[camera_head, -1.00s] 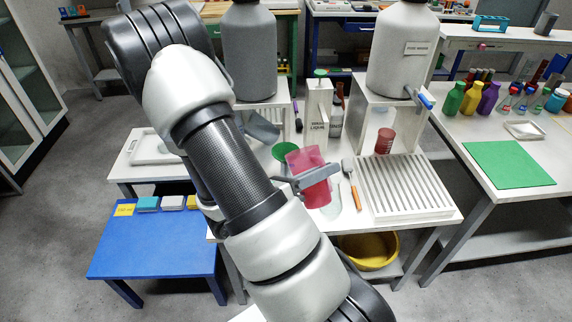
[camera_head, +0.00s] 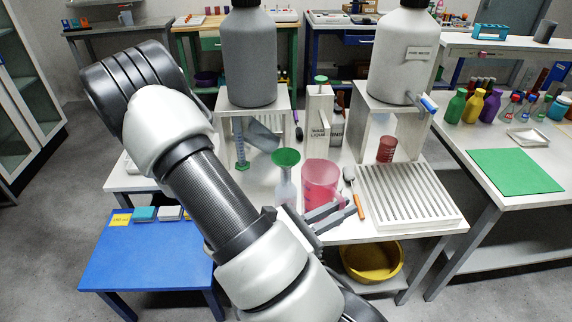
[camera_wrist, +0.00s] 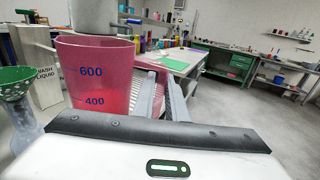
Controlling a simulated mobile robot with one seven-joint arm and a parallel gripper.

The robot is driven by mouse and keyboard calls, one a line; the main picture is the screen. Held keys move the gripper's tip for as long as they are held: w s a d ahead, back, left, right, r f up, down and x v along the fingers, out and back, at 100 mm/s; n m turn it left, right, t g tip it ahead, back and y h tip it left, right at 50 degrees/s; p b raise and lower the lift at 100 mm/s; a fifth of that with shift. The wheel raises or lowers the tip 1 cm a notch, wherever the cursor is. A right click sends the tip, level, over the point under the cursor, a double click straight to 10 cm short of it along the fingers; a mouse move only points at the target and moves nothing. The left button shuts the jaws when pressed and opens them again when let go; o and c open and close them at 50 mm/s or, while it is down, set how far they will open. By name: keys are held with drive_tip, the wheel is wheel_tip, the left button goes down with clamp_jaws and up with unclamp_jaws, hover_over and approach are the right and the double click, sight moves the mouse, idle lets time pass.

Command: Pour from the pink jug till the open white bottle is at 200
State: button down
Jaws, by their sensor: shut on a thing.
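The pink jug (camera_head: 322,183) stands nearly upright just right of the green funnel, above or on the white table; I cannot tell if it touches. A pale bottle (camera_head: 285,190) stands under the green funnel (camera_head: 286,158), which also shows in the wrist view (camera_wrist: 16,84). The bottle's level cannot be read.
A white wash liquid box (camera_head: 319,118) stands behind the jug. A blue-marked cylinder (camera_head: 241,150) is at left. A brush with an orange handle (camera_head: 359,205) and a white slatted rack (camera_head: 408,195) lie to the right. Large grey (camera_head: 249,60) and white (camera_head: 402,55) tanks stand behind.

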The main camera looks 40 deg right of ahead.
drive_tip(key=shift+r, duration=0.1)
idle(0.7)
drive_tip(key=shift+w+r+n, duration=0.55)
drive_tip(key=shift+r+n, duration=0.3)
drive_tip(key=shift+n, duration=0.05)
drive_tip(key=w+r+n+p, duration=0.7)
drive_tip(key=n+p, duration=0.2)
drive_tip(key=shift+w+d+p, duration=0.25)
drive_tip(key=shift+d+p, duration=0.05)
drive_tip(key=shift+d, duration=0.05)
drive_tip(key=shift+w+d+r+n+p, duration=0.1)
drive_tip(key=shift+w+r+n+p, duration=0.7)
drive_tip(key=shift+r+n+p, duration=0.3)
idle(2.8)
